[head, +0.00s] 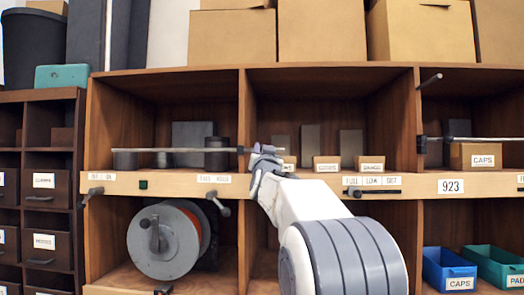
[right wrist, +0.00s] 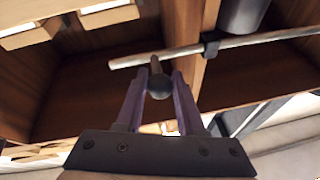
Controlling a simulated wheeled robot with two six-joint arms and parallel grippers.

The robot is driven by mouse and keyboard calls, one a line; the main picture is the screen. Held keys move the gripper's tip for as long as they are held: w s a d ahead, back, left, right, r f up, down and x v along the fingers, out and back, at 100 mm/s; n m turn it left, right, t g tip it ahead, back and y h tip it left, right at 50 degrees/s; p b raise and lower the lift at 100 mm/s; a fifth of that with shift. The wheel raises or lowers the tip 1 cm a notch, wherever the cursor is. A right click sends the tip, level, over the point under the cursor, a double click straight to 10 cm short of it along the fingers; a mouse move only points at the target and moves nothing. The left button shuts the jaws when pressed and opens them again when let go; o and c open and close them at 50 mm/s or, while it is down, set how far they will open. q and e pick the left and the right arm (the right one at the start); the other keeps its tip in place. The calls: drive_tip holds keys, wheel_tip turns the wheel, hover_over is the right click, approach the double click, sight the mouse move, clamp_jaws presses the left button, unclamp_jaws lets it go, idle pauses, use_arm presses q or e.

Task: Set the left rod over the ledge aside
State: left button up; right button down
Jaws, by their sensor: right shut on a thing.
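The left rod (head: 185,150) is a thin pale bar lying level in front of the left cubby, above the wooden ledge (head: 150,182). Its right end passes the upright divider, where a dark collar sits on it. My right gripper (head: 265,154) is at this right end, partly covering it. In the right wrist view the rod (right wrist: 265,38) crosses the top. A dark round-ended knob (right wrist: 159,86), apparently joined to the rod, is between the fingers of the right gripper (right wrist: 157,82), which is shut on it. My left gripper is not in view.
Another rod (head: 490,138) lies across the right cubby. Dark pegs (head: 217,203) stick out along the ledge. Small labelled boxes (head: 326,163) and grey blocks stand in the middle cubby. A cable reel (head: 165,240) is below the left cubby; blue (head: 446,270) and green bins are lower right.

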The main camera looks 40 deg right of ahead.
drive_tip(key=c, duration=0.5)
unclamp_jaws()
drive_tip(key=shift+c, duration=0.2)
drive_tip(key=shift+s, duration=0.1)
drive_tip(key=shift+s+a+f, duration=0.2)
drive_tip(key=b+v, duration=0.4)
drive_tip(key=v, duration=0.5)
drive_tip(key=shift+s+a, duration=0.2)
drive_tip(key=shift+s, duration=0.15)
